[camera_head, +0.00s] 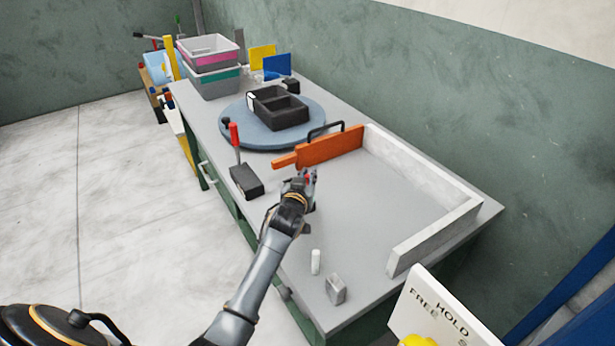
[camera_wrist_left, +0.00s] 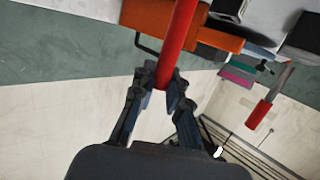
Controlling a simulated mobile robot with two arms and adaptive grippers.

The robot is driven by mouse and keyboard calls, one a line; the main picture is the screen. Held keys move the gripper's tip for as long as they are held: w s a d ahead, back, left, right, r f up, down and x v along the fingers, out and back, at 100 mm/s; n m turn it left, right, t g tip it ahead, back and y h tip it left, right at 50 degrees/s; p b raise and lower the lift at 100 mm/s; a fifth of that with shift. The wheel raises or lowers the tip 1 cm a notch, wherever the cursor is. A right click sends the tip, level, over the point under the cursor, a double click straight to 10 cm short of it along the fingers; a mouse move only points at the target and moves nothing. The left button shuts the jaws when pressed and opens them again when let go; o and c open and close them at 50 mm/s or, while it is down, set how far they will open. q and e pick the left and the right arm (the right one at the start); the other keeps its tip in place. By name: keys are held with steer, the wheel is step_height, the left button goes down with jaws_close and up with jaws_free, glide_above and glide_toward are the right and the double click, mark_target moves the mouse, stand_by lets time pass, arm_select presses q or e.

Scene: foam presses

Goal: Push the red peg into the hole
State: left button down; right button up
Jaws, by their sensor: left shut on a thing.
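My left gripper (camera_head: 308,178) is over the near part of the grey table. In the left wrist view its two fingers (camera_wrist_left: 165,88) are shut on a red peg (camera_wrist_left: 177,40), a long smooth red rod that reaches out past the top edge. In the head view only a small red bit of the peg (camera_head: 309,175) shows at the fingers. A second red-handled rod (camera_head: 235,135) stands upright at a dark block (camera_head: 246,182); its red end also shows in the left wrist view (camera_wrist_left: 260,114). I cannot make out a hole. My right gripper is not in view.
An orange board (camera_head: 330,148) with a black handle stands just behind the gripper. A white low wall (camera_head: 425,180) bounds the right side. A white cylinder (camera_head: 316,262) and a grey block (camera_head: 335,290) stand near the front. A blue round plate (camera_head: 240,130) bears dark trays (camera_head: 280,118).

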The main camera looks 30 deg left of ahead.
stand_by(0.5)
arm_select(q)
steer(key=shift+f+b, duration=1.6)
steer(key=shift+f, duration=0.65)
steer(key=c, duration=1.3)
jaws_free()
steer(key=shift+o, duration=0.2)
steer(key=v, duration=1.2)
steer(key=shift+d, duration=0.1)
